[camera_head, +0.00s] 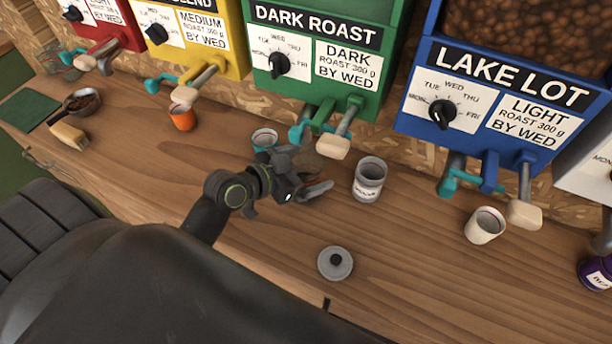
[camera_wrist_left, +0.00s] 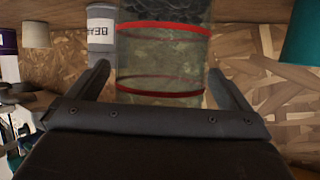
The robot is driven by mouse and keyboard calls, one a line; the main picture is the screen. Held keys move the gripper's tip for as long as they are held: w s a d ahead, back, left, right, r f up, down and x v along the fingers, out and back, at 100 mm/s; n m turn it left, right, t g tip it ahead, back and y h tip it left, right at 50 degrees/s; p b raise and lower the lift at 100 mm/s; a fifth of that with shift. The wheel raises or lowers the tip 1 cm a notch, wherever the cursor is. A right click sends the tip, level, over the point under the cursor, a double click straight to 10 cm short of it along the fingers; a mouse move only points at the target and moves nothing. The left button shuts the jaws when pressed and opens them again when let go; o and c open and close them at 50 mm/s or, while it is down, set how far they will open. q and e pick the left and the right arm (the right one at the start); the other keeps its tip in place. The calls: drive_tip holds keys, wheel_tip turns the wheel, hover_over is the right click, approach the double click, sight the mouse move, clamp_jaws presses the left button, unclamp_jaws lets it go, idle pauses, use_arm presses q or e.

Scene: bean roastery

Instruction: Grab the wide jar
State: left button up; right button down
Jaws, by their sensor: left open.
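A clear glass jar with red bands and dark contents, which looks like the wide jar, fills the middle of the left wrist view (camera_wrist_left: 165,55). In the head view only a reddish bit of it (camera_head: 318,188) shows beside my left gripper (camera_head: 303,182), which hides the rest. In the left wrist view my left gripper (camera_wrist_left: 163,90) is open, with one finger on each side of the jar. I cannot tell how deep the jar sits between the fingers. My right gripper is not in view.
A grey labelled canister (camera_head: 369,180) stands close right of the jar; a teal cup (camera_head: 265,140) stands behind left. A white cup (camera_head: 485,226) stands right. Dispenser spouts and handles overhang the back. The counter's front right is clear.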

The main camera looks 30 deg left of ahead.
use_arm(q)
drive_tip(key=c, duration=1.1)
